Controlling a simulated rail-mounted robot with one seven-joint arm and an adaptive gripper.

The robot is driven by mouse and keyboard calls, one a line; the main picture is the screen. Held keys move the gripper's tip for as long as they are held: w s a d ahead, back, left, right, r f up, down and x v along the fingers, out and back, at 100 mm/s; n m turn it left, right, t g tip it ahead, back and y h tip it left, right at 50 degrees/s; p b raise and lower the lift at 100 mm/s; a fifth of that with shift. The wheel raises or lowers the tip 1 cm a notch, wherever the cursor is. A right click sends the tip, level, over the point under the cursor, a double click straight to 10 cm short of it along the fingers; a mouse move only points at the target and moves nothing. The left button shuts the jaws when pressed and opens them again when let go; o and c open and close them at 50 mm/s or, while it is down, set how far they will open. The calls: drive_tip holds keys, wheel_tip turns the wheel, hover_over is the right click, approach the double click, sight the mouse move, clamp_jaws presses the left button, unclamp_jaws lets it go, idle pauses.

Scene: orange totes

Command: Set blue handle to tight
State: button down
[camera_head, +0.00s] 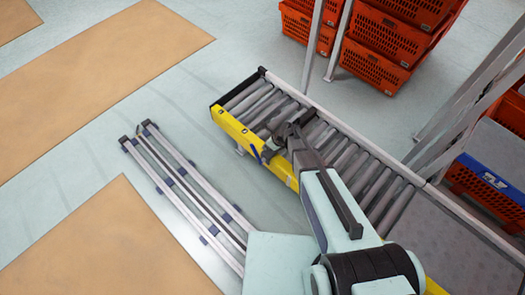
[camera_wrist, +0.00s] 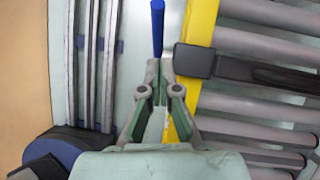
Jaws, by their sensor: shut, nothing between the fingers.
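The blue handle (camera_head: 256,154) is a short blue bar at the outer side of the conveyor's yellow side rail (camera_head: 236,128). My gripper (camera_head: 268,157) is at the rail beside the handle. In the wrist view my gripper (camera_wrist: 160,68) is shut and holds nothing. I cannot tell whether the fingertips touch the handle.
A dark bar (camera_wrist: 195,60) crosses the yellow rail just right of my fingertips. Conveyor rollers (camera_head: 345,160) lie beyond the rail. Metal floor rails (camera_head: 185,185) run left of the conveyor. Orange totes (camera_head: 380,62) stand in racks behind. Floor between the rails and conveyor is clear.

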drive_tip(key=v, duration=0.3)
drive_tip(key=a+b+v, duration=0.1)
drive_tip(key=v, duration=0.1)
drive_tip(key=shift+w+d+r, duration=0.2)
drive_tip(key=shift+w+r, duration=0.05)
drive_tip(key=shift+r, duration=0.35)
drive_tip(key=s+d+f+n+g+h, duration=0.1)
drive_tip(key=s+d+n+g, duration=0.2)
drive_tip(key=s, duration=1.1)
drive_tip(key=s+d+f+n+g+h, duration=0.2)
drive_tip(key=s+d+n+g, duration=0.1)
drive_tip(key=s+d+n, duration=0.7)
drive_tip(key=s+d+f+n+g+h, duration=0.1)
drive_tip(key=s+d+n, duration=0.5)
drive_tip(key=s, duration=1.2)
drive_tip(key=n+g+h, duration=0.1)
drive_tip(key=n, duration=0.3)
drive_tip(key=shift+d+f+n+g, duration=0.35)
drive_tip(key=shift+d+n+g, duration=0.05)
